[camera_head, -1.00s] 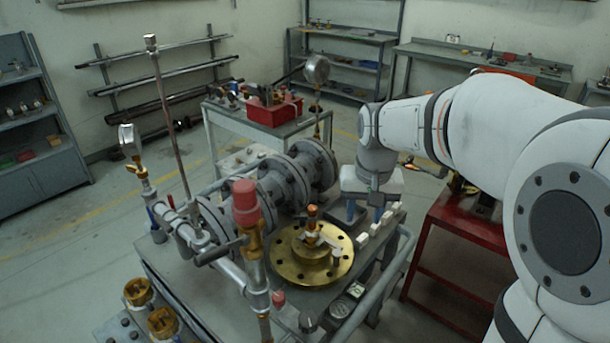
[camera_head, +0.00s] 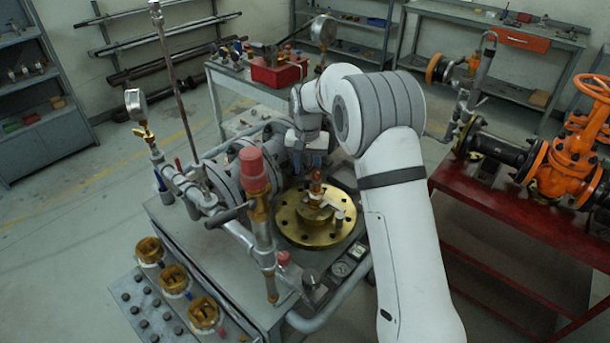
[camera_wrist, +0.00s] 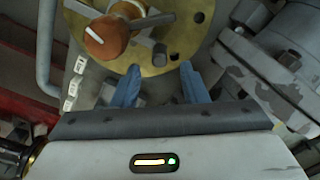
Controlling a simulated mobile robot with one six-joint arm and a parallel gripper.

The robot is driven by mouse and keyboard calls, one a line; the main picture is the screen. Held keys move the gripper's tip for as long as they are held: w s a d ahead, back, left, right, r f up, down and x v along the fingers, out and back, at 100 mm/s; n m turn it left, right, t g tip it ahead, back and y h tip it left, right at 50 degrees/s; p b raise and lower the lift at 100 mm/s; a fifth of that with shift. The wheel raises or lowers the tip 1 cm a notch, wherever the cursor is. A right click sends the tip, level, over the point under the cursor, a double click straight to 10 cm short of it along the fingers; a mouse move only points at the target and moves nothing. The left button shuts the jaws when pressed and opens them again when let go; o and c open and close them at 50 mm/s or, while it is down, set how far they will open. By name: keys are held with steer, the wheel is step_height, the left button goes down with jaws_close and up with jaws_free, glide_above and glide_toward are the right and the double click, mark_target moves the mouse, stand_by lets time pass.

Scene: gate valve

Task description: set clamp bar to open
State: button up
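A round brass flange (camera_head: 292,232) lies on the bench, with a copper-coloured knob (camera_head: 316,186) standing at its middle. In the wrist view the knob (camera_wrist: 107,38) carries a white line. A grey bar (camera_wrist: 148,20), which looks like the clamp bar, reaches right from the knob across the flange (camera_wrist: 184,40). A short grey post (camera_wrist: 160,52) stands near it. My gripper (camera_head: 307,163) is above and behind the flange. In the wrist view my gripper (camera_wrist: 161,68) has its blue fingers apart, pointing toward the flange, with nothing held. Whether the fingers touch anything, I cannot tell.
A red-capped brass pipe (camera_head: 254,175) rises left of the flange. Grey flanged piping (camera_head: 222,168) runs behind it. A gauge panel (camera_head: 347,265) is at the bench's front right. An orange valve (camera_head: 572,150) stands on a red table at right.

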mark_target(307, 177)
steer(key=shift+f+p, duration=0.3)
steer(key=shift+f, duration=1.9)
steer(key=shift+c, duration=0.4)
jaws_close()
